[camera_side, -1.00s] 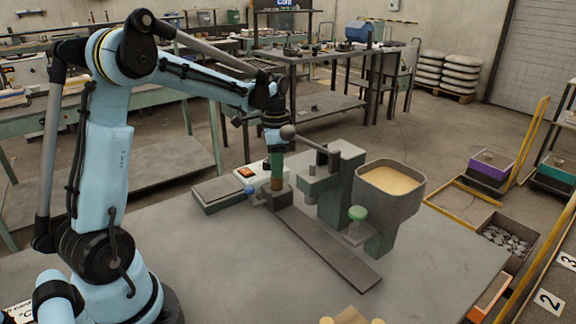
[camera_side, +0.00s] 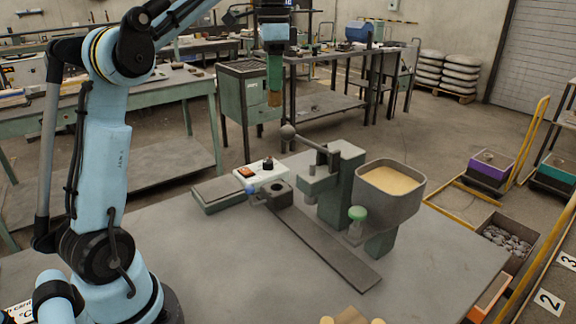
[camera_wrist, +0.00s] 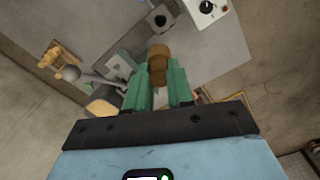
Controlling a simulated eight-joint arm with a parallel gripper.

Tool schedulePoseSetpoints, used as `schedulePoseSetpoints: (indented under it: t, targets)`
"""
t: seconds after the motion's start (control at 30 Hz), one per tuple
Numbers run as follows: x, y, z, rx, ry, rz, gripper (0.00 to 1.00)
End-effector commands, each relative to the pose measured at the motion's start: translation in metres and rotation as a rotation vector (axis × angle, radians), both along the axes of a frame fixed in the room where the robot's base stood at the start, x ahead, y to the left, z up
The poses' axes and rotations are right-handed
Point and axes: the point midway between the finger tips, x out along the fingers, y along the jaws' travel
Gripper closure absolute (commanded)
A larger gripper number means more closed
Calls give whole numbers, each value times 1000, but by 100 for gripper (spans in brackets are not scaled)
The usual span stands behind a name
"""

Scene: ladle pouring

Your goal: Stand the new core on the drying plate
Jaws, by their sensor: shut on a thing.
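My gripper (camera_side: 274,88) has green fingers and is shut on a brown cylindrical core (camera_side: 274,99). It holds the core upright, high above the bench, with its lower end showing below the fingers. In the wrist view the core (camera_wrist: 159,58) shows between the green fingertips (camera_wrist: 160,72). Below is a grey block with a dark round hole (camera_side: 279,187); the hole looks empty. A flat grey plate (camera_side: 218,190) on a pale green base lies left of it, beside a white control box (camera_side: 262,172). I cannot tell for sure that this is the drying plate.
A grey-green press-like machine (camera_side: 338,185) with a ball-ended lever and a sand-filled hopper (camera_side: 390,182) stands right of the block. A long dark strip (camera_side: 325,248) runs along the bench. The bench front (camera_side: 225,270) is largely clear.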

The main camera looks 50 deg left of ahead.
Motion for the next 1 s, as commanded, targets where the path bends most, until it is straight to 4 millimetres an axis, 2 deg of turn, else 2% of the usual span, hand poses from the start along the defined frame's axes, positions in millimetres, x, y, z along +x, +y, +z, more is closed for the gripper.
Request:
schedulePoseSetpoints:
  t: [0.1,0.27,0.47,0.67,1.0]
  targets:
    - [1,1,12,0,0,0,100]
    - [1,0,21,0,0,0,100]
    - [-2,4,16,0,0,1,100]
    - [-12,11,-16,1,0,2,100]
    - [-57,13,-92,2,-1,2,100]
